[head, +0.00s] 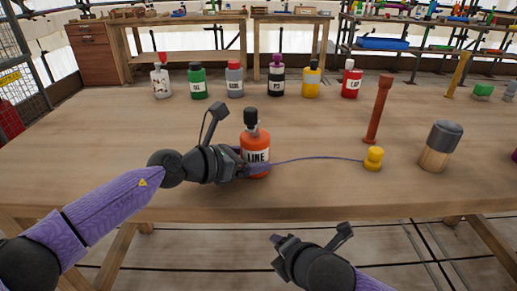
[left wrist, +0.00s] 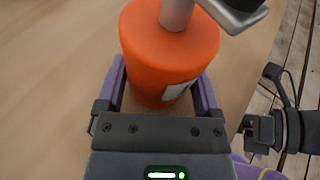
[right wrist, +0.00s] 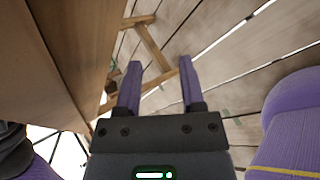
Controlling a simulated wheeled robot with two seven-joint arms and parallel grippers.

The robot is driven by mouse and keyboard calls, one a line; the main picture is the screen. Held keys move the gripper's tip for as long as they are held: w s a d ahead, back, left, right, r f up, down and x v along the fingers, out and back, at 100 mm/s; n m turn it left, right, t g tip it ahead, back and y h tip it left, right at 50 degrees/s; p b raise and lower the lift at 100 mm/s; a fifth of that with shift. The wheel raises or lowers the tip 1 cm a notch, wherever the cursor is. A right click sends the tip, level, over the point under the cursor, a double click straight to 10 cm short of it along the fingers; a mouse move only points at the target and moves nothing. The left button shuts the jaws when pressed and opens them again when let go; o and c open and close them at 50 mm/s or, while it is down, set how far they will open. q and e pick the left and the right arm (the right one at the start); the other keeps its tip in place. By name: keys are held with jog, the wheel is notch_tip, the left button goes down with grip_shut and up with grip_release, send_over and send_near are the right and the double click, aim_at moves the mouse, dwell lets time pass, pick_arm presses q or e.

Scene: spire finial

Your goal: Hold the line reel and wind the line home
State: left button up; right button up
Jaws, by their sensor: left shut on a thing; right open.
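The line reel (head: 256,157) is an orange bottle-like body with a white LINE label and a dark knob on top. It stands upright on the table. My left gripper (head: 242,163) is shut around its body; the left wrist view shows the orange reel (left wrist: 170,55) between the two fingers, with a grey post and a crank arm on top. A thin purple line (head: 315,159) runs right from the reel to a small yellow knob-shaped piece (head: 373,158) on the table. My right gripper (head: 283,243) is open and empty, low in front of the table edge; its fingers (right wrist: 158,90) are apart.
A wood-and-grey cylinder (head: 438,147) and a tall rust-red post (head: 379,108) stand at the right. Several labelled bottles, including a green one (head: 197,82) and a red one (head: 351,82), line the back. The table's left part is clear.

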jog(key=d+r+n+t, duration=0.1)
jog(key=r+n, duration=0.1)
jog(key=r, duration=0.1)
jog(key=s+d+r+n, duration=0.1)
jog(key=r+n, duration=0.2)
jog(key=r, duration=0.1)
jog(key=d+r+n+t+h, duration=0.1)
jog(key=r+n, duration=0.1)
jog(key=r, duration=0.1)
jog(key=shift+s+d+r+n+t, duration=0.3)
jog(key=shift+s+r, duration=0.05)
jog(key=n+t+y, duration=0.4)
jog(key=n+y, duration=0.1)
jog(key=n, duration=0.2)
send_near(254, 116)
jog(key=shift+y, duration=0.3)
jog(key=x, duration=1.1)
jog(key=shift+d+f, duration=0.1)
jog(key=shift+d, duration=0.05)
jog(key=shift+w, duration=0.15)
grip_shut()
